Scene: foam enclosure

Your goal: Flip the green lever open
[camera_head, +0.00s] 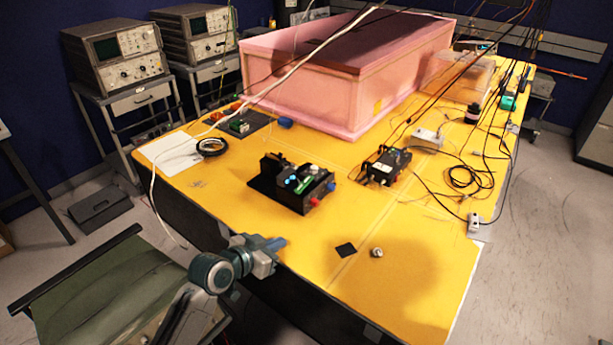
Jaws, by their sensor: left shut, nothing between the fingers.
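A black device (292,188) with lit blue spots, a red knob and a blue knob stands on the yellow table. My left gripper (277,243) is shut and empty at the table's near left edge. It is in front of the black device and apart from it. My right gripper is not in view.
A pink foam enclosure (300,92) fills the back of the table (420,265). A second black box (387,165) with cables stands right of the device. A small black square (346,250) and a round metal part (377,253) lie in front. Loose cables cover the right side.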

